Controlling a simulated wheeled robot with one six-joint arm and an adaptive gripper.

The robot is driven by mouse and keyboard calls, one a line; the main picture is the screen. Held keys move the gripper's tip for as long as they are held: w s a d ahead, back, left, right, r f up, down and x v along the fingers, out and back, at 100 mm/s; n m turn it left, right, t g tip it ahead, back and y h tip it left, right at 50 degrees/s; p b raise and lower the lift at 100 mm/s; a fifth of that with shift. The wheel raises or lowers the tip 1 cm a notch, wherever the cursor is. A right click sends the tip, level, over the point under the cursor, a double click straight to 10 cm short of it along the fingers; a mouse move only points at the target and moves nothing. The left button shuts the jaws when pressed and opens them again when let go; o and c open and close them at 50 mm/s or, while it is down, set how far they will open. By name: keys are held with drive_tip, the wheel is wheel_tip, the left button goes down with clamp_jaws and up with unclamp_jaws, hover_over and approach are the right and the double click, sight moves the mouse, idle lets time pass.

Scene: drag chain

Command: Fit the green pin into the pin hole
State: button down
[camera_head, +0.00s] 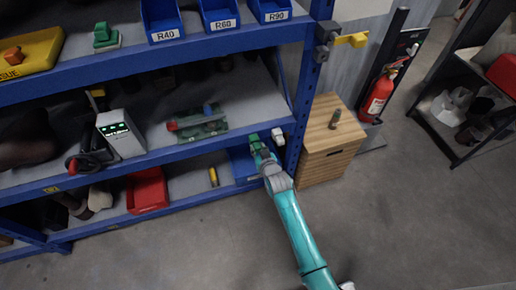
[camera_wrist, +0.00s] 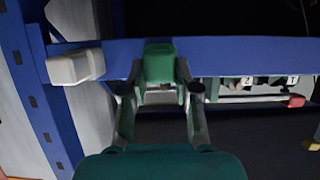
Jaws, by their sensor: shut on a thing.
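My gripper (camera_wrist: 161,78) is shut on a green blocky piece (camera_wrist: 160,63), which I take for the green pin. The fingers press on it from both sides and hide its lower part. In the head view my gripper (camera_head: 257,146) is at the front rail of the middle shelf, near its right end, with the green piece (camera_head: 254,138) at its tip. I cannot make out the pin hole in either view.
A white block (camera_head: 277,136) sits on the rail beside my gripper; it also shows in the wrist view (camera_wrist: 75,66). A green board (camera_head: 200,127) with red and blue parts lies on the middle shelf. A wooden cabinet (camera_head: 327,150) stands right of the blue post (camera_head: 301,100).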

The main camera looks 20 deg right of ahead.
sight(258, 152)
drive_tip(key=shift+s, duration=0.25)
drive_tip(key=shift+s, duration=0.3)
drive_tip(key=shift+s, duration=0.3)
drive_tip(key=shift+s, duration=0.35)
drive_tip(key=shift+s, duration=0.3)
drive_tip(key=shift+s, duration=0.35)
drive_tip(key=shift+s, duration=0.1)
drive_tip(key=shift+s, duration=2.45)
